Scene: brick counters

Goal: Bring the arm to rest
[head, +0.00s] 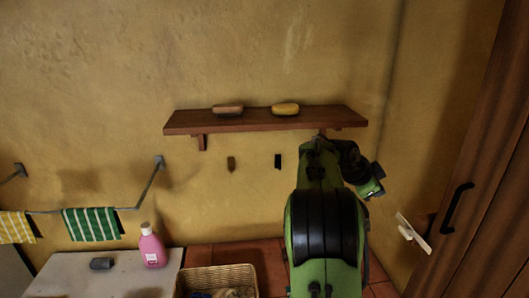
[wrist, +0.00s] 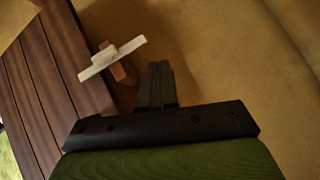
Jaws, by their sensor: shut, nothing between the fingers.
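My arm (head: 325,215), green and black, rises at the right of the middle in the head view and bends right near the shelf. Its end points down and to the right, in front of the yellow wall. In the wrist view my gripper (wrist: 158,85) shows black fingers together, with nothing between them. The fingers are apart from the white flat piece (wrist: 112,58) to their left. That piece also shows in the head view (head: 412,233), right of and below the arm's end.
A wooden shelf (head: 265,119) with two soap-like bars is close to the arm. A wooden door (head: 485,170) with a black handle stands at the right. A wicker basket (head: 218,272), a pink bottle (head: 152,247) and a towel rail (head: 95,210) are lower left.

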